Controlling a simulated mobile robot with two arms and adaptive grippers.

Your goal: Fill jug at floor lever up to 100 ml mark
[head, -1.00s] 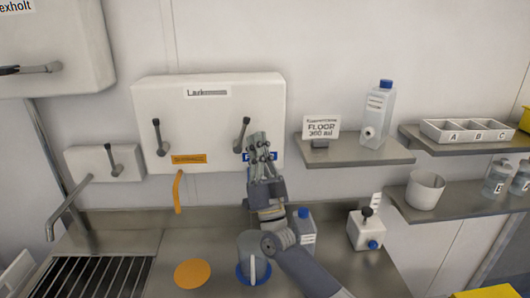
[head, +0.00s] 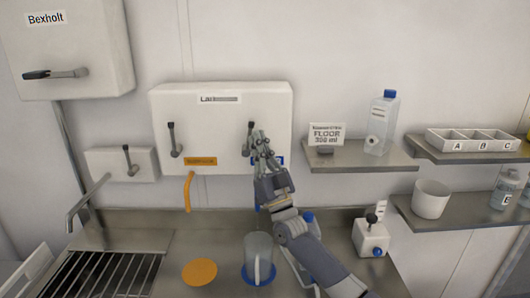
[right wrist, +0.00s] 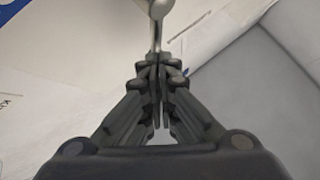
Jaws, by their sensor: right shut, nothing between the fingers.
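A white wall dispenser (head: 222,125) carries two dark levers, a left one (head: 175,140) above an orange label and a right one (head: 250,137) beside a partly hidden blue label. My right gripper (head: 260,142) is shut and empty, its fingertips close beside the right lever. In the right wrist view, the closed fingers (right wrist: 160,75) point at a pale rod with a round knob (right wrist: 160,10); I cannot tell whether they touch it. A grey jug (head: 258,252) stands upright on a blue disc (head: 259,280) below. Its mark and fill level are not readable. My left gripper is not in view.
An orange spout (head: 188,192) hangs above an orange disc (head: 200,272). A bottle with a blue cap stands behind my right forearm. A sign reading FLOOR 300 ml (head: 326,134) and a bottle (head: 382,125) stand on a shelf. A sink grid (head: 105,276) lies left.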

